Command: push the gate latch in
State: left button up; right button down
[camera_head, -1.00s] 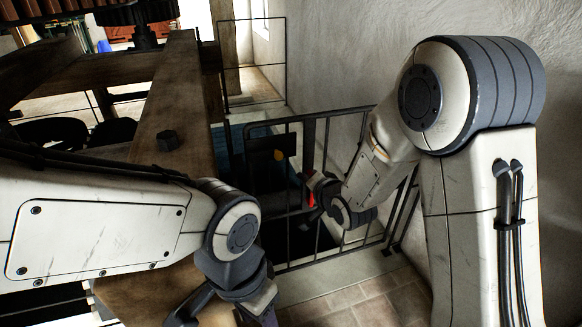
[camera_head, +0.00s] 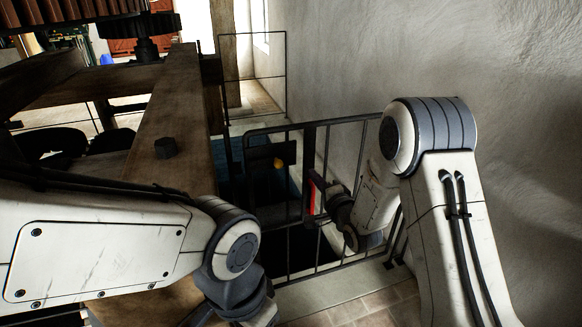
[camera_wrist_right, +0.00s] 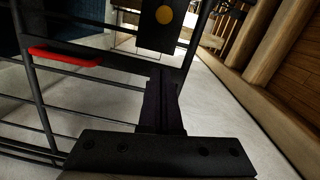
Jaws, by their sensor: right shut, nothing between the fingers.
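The gate (camera_head: 308,150) is a dark metal frame of bars across an opening beside the wall. A red bar (camera_head: 316,192), likely the latch handle, shows at the gate near my right gripper. In the right wrist view the red bar (camera_wrist_right: 65,57) lies left of the fingers, apart from them in the picture. A dark plate with a yellow disc (camera_wrist_right: 163,15) is beyond the fingertips. My right gripper (camera_wrist_right: 160,100) is shut and empty, pointing at the gate; I cannot tell whether it touches. My left arm reaches the bottom edge in the head view, its fingers out of frame.
A thick timber beam (camera_head: 172,110) with a bolt stands left of the gate. A rough pale wall (camera_head: 340,60) rises close on the right. A tiled floor (camera_head: 385,305) lies in front of the gate. Dark gears (camera_head: 145,25) are at the upper left.

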aim_at(267, 163)
jog(key=w+a+p, duration=0.1)
jog(key=w+a, duration=0.5)
jog(key=shift+w+a+f, duration=0.3)
jog(key=shift+a+f, duration=0.05)
jog(key=shift+f, duration=0.1)
jog(key=a, duration=0.1)
jog(key=s+a+b, duration=0.1)
jog(key=a, duration=0.1)
jog(key=a+b, duration=0.1)
jog(key=a, duration=0.1)
jog(key=shift+s, duration=0.3)
